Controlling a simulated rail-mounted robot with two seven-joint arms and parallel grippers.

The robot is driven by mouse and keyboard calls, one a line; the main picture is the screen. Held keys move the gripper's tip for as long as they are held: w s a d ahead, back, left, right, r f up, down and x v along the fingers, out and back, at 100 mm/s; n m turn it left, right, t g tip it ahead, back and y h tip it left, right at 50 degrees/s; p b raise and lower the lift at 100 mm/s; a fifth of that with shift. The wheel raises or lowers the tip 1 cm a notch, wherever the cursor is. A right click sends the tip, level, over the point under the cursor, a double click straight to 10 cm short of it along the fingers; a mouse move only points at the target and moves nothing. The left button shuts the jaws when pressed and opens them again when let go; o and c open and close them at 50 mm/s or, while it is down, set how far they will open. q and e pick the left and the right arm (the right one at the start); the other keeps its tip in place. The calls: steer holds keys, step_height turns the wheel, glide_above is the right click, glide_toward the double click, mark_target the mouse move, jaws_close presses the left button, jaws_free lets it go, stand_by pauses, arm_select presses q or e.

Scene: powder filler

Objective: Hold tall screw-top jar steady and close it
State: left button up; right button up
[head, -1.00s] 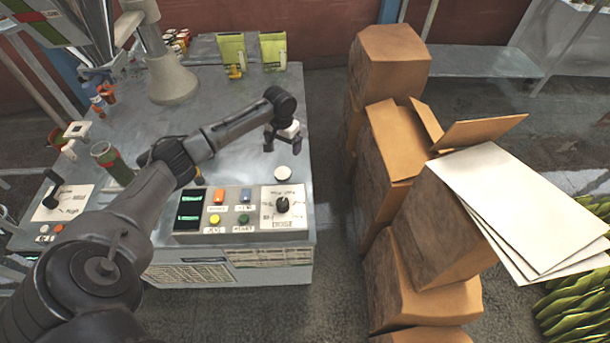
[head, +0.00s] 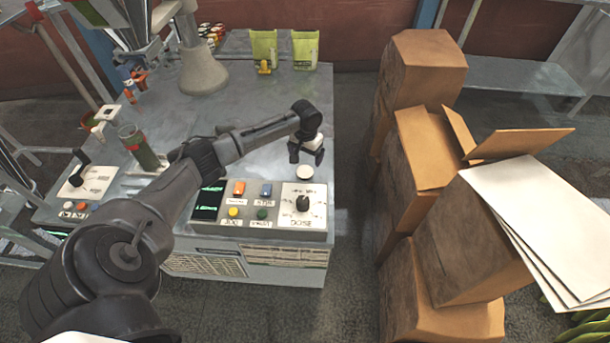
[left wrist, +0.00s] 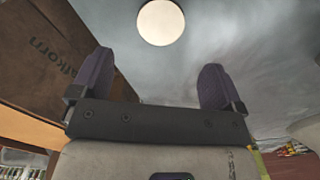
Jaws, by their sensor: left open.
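A tall clear jar (head: 139,148) with dark green contents stands on the grey bench at the left of the head view, partly hidden by my left arm. No lid shows on its top. A round white disc (head: 304,172), perhaps its lid, lies on the bench behind the control panel; it also shows in the left wrist view (left wrist: 161,22). My left gripper (head: 306,156) is open and empty, close to the disc and apart from it. In the left wrist view, the disc lies beyond the gap between the fingers (left wrist: 157,85). My right gripper is out of view.
A control panel (head: 262,206) with buttons and a knob lines the bench's front edge. Yellow-green bags (head: 305,50) stand at the back. Stacked cardboard boxes (head: 428,70) rise right of the bench. The bench middle is mostly clear.

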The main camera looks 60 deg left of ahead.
mark_target(305, 171)
arm_select(q)
steer(key=shift+a+f+b, duration=0.1)
steer(key=shift+f+b, duration=0.2)
steer(key=shift+f, duration=0.9)
step_height(305, 171, down, 5)
steer(key=b, duration=0.3)
steer(key=shift+s+f+b, duration=0.1)
steer(key=shift+f+b, duration=0.05)
steer(key=shift+b, duration=0.15)
steer(key=shift+c, duration=0.3)
steer(key=c, duration=0.9)
